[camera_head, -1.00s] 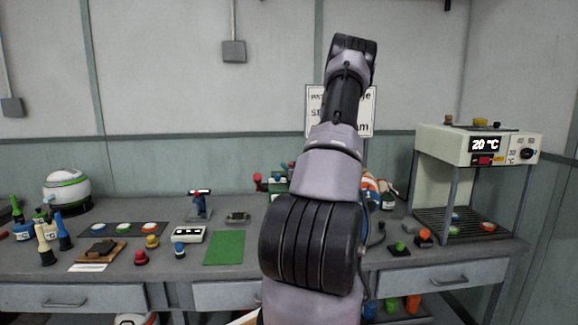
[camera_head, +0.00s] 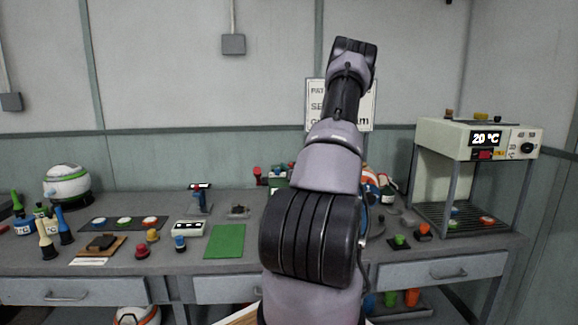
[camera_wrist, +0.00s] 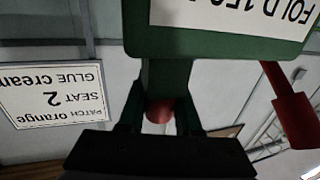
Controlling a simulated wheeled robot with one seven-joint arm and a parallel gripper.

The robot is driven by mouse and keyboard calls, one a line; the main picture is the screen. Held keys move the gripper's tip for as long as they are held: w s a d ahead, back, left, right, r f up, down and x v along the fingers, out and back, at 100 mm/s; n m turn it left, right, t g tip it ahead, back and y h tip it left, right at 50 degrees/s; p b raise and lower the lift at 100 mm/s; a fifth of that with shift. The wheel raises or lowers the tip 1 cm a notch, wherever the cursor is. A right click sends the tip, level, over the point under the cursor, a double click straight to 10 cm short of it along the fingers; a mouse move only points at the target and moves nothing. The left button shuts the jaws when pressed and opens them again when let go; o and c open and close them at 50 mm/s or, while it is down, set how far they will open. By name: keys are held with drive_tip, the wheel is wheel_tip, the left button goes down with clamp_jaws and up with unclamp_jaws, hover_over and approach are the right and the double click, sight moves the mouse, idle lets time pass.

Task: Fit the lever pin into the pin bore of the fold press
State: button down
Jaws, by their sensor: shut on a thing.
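In the wrist view, which is upside down, the green fold press (camera_wrist: 222,42) fills the top, with a white "FOLD 150" label. A green upright part of it runs down toward my gripper (camera_wrist: 160,112). My dark fingers are shut on a round red piece, which looks like the lever pin (camera_wrist: 158,111). A red lever-like part (camera_wrist: 296,118) hangs at the right. The pin bore cannot be made out, so I cannot tell whether the pin touches the press. In the head view, my arm hides my gripper and most of the press (camera_head: 279,182).
A wall sign (camera_wrist: 55,97) is behind the press. A heater showing 20 °C (camera_head: 455,139) stands right.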

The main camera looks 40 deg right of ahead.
drive_tip(key=c, duration=0.5)
unclamp_jaws()
drive_tip(key=v, duration=1)
drive_tip(key=shift+s+a, duration=0.1)
drive_tip(key=shift+s, duration=0.25)
